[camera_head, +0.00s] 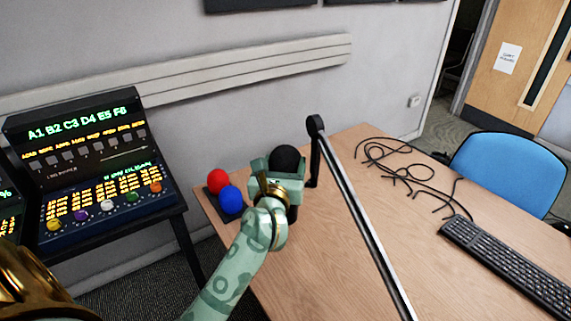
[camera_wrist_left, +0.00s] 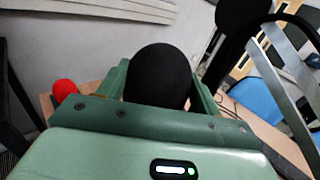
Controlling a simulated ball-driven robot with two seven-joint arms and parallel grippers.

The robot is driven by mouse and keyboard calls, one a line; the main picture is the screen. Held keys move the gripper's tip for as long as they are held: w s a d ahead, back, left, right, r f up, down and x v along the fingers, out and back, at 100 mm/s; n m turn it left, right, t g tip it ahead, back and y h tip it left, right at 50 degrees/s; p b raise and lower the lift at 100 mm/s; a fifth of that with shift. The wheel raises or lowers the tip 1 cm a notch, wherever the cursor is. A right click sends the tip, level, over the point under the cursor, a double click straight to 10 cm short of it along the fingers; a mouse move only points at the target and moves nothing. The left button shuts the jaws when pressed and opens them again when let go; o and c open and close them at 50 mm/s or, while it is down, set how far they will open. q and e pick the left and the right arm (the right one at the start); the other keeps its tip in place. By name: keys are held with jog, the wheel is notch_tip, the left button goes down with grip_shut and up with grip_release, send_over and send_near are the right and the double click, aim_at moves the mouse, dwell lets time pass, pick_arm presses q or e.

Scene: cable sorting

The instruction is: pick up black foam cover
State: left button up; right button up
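The black foam cover (camera_head: 287,158) is a dark round ball between the green fingers of my left gripper (camera_head: 278,170). In the left wrist view the cover (camera_wrist_left: 158,75) fills the space between the fingers. Both fingers appear to touch its sides, and its lower part is hidden behind the gripper body. The cover looks larger than the red and blue balls beside it, and seems to be held above the table. My right gripper is not in view.
A red ball (camera_head: 218,181) and a blue ball (camera_head: 231,199) sit on a dark tray left of the gripper. A metal boom (camera_head: 365,225) rises just right. Cables (camera_head: 400,173) and a keyboard (camera_head: 508,262) lie further right on the table (camera_head: 320,270). A lit console (camera_head: 95,170) stands left.

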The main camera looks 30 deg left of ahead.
pick_arm(q)
jog(key=shift+r, duration=0.1)
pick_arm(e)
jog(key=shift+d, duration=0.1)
pick_arm(q)
notch_tip(320, 180, up, 27)
jog(key=p, duration=1.4)
jog(key=shift+r, duration=0.15)
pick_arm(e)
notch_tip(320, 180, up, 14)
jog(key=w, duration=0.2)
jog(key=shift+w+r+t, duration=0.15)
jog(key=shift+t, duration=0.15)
